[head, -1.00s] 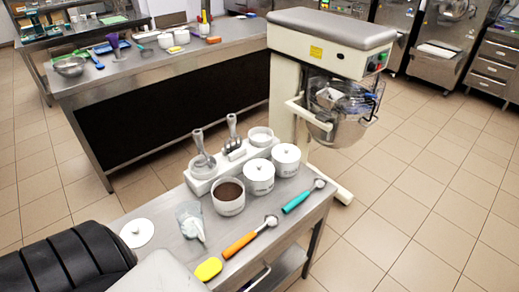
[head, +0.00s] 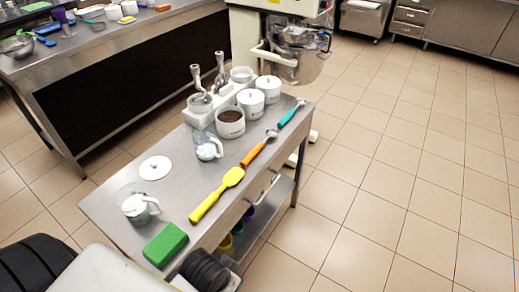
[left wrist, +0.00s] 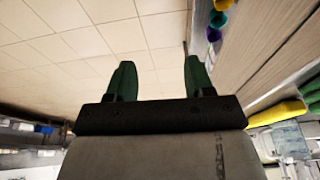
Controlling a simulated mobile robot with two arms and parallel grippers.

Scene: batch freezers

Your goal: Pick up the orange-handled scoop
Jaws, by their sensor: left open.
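The orange-handled scoop (head: 254,153) lies on the metal table near its right edge, with its bowl end pointing away. Its handle's near end is close to the head of a yellow spatula (head: 208,202). The scoop cannot be made out in the left wrist view. My left gripper (left wrist: 158,78) shows in the left wrist view with its two green-tipped fingers apart and nothing between them. Floor tiles fill the view beyond them. My right gripper is in neither view.
A teal-handled scoop (head: 292,113) lies farther back. A brown-filled tub (head: 230,123), white canisters (head: 251,103) and a small jug (head: 207,147) stand left of the orange scoop. Floor right of the table is clear.

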